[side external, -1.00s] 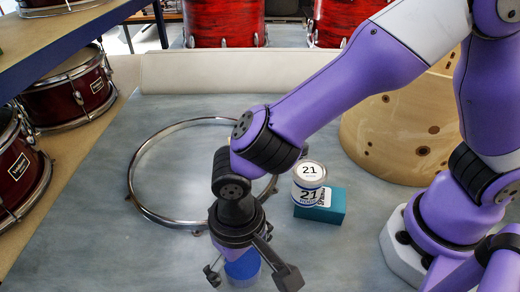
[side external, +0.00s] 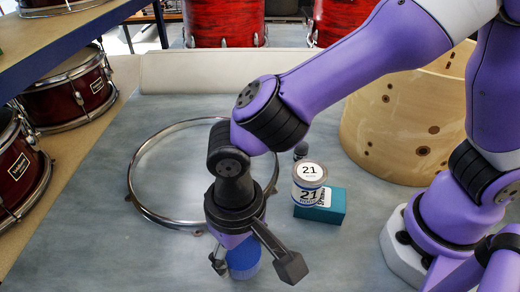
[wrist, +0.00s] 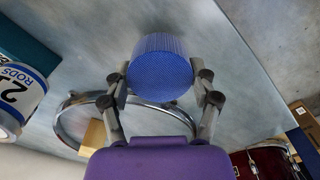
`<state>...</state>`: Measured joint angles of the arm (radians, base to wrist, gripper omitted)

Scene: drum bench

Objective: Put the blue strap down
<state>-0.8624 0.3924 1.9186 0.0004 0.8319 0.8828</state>
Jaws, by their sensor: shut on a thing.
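The blue strap shows as a ribbed blue roll (side external: 243,257), low in the side view and partly hidden by my gripper. It also shows in the wrist view (wrist: 160,72), with its flat face toward the camera. My gripper (side external: 254,266) points down and is shut on the strap, with one finger on each side of it in the wrist view (wrist: 162,88). The strap is in front of the metal hoop (side external: 137,205) in the side view. I cannot tell how high the strap is over the grey bench top (side external: 110,262).
A white can marked 21 (side external: 309,183) stands on or against a teal box (side external: 328,208) to the right of my gripper. A pale wooden drum shell (side external: 400,130) stands behind, at right. Dark red drums (side external: 75,92) are at left. The bench's front left is bare.

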